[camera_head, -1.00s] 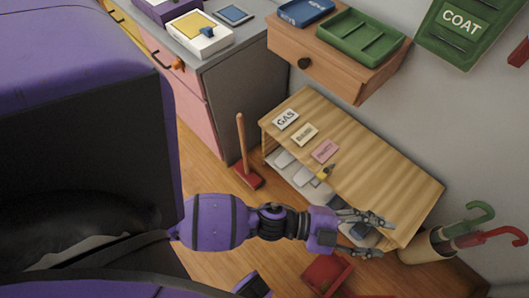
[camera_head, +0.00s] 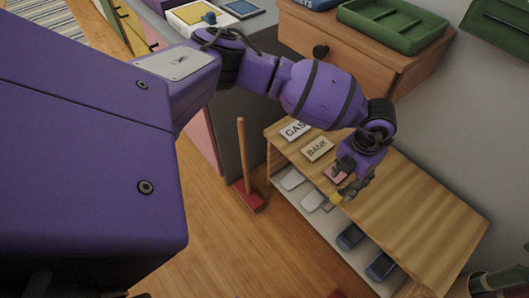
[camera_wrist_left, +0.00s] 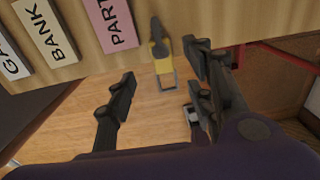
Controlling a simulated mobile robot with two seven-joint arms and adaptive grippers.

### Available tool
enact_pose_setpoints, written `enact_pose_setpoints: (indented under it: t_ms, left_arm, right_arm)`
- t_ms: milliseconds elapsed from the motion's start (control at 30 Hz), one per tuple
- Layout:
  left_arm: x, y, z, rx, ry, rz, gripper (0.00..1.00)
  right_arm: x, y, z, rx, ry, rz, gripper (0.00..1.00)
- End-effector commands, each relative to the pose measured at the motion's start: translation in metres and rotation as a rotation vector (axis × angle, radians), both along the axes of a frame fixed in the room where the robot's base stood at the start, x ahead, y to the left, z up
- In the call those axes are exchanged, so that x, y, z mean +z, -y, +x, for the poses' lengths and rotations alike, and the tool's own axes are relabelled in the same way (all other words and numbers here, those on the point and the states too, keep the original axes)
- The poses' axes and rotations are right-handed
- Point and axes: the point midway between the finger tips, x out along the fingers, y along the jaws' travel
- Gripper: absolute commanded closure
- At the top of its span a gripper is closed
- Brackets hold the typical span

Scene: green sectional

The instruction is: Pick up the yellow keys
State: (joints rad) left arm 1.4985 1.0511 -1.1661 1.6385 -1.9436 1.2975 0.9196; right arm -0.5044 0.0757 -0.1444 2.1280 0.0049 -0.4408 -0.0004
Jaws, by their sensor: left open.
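The yellow keys (camera_head: 336,198) show as a small yellow piece at the front edge of the wooden shelf top, partly hidden by my left gripper (camera_head: 350,182). In the left wrist view the yellow keys (camera_wrist_left: 160,50) have a dark upper end and a grey lower end, and appear between the two fingers of my left gripper (camera_wrist_left: 158,66), toward their tips. The fingers are apart and open, with no clear contact on the keys. My right gripper is not in view.
The wooden shelf (camera_head: 425,215) carries labels reading GAS (camera_head: 295,130) and BANK (camera_head: 317,149), plus a pink one (camera_wrist_left: 112,22). Shoes sit on its lower level. A red broom (camera_head: 248,190) stands left of it. A drawer unit with a green tray (camera_head: 392,28) hangs above.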

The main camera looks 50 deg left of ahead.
Motion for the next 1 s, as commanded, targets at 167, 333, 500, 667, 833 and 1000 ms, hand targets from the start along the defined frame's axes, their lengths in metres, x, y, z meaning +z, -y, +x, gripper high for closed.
enact_pose_setpoints:
  t_ms: [167,333,500,667,833,1000]
  left_arm:
    - [-0.020,0.001,0.001,-0.002,0.001,0.000,0.52]
    - [-0.036,0.002,0.004,-0.003,0.000,-0.003,0.52]
    - [-0.063,0.003,0.007,-0.004,-0.001,-0.003,0.52]
    - [-0.071,0.003,0.008,-0.003,0.001,-0.005,0.52]
    - [-0.070,0.003,0.007,-0.003,0.001,-0.005,0.54]
    - [-0.071,0.003,0.007,-0.003,0.001,-0.005,0.77]
  right_arm:
    - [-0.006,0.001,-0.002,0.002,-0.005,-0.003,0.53]
    - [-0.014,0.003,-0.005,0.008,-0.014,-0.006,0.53]
    - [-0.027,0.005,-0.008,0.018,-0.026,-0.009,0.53]
    - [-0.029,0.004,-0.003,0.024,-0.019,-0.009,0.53]
    - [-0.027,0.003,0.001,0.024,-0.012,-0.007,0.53]
    - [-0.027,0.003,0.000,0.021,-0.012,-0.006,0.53]
